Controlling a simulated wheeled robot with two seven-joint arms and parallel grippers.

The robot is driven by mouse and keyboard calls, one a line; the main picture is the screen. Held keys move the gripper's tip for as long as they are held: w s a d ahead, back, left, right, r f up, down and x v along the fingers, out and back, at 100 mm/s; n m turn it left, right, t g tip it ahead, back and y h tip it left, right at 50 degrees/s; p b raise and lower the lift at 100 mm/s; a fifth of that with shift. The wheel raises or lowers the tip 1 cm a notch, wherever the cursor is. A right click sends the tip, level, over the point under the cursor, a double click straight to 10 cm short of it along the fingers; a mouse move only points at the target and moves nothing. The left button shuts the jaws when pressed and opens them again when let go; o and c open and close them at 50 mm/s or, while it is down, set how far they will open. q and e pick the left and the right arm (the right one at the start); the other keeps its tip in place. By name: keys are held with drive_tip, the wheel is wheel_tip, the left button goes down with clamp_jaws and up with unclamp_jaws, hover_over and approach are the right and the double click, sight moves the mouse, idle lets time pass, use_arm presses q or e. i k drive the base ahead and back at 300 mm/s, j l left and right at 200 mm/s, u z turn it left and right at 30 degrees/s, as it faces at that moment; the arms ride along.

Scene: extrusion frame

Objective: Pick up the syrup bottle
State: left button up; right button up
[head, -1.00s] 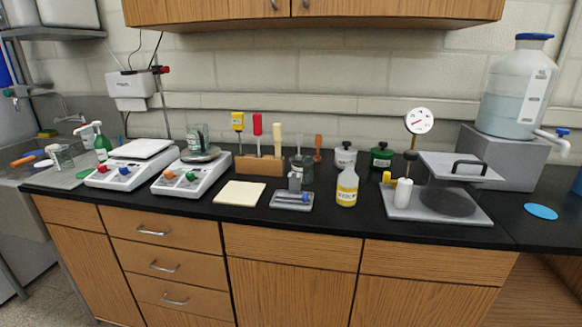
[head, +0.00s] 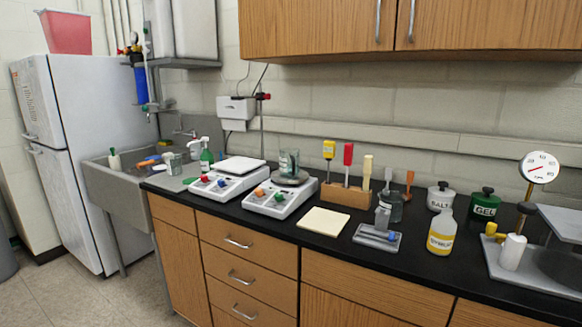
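A bottle with yellow contents, a pale top and a white label (head: 441,234) stands upright on the black countertop, right of centre in the head view. Its label is too blurred to read surely, but it looks like the syrup bottle. It stands apart from the things around it, in front of the salt and green jars. Neither of my grippers is in view.
Left of the bottle lies a small grey tray (head: 362,239); behind are a salt jar (head: 440,197) and a green jar (head: 484,205). To its right is a press with a gauge (head: 540,168). Two scales (head: 277,200), a sink (head: 118,205) and a fridge (head: 75,150) are further left.

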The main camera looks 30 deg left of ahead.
sight(443, 231)
drive_tip(key=i+l+u, duration=0.15)
drive_tip(key=l, duration=0.25)
drive_tip(key=i+l+u, duration=0.15)
drive_tip(key=l, duration=0.25)
drive_tip(key=i+l+u, duration=0.15)
drive_tip(key=l, duration=0.25)
drive_tip(key=l+u, duration=0.15)
drive_tip(key=l, duration=0.3)
drive_tip(key=i+l+u, duration=0.15)
drive_tip(key=l, duration=0.3)
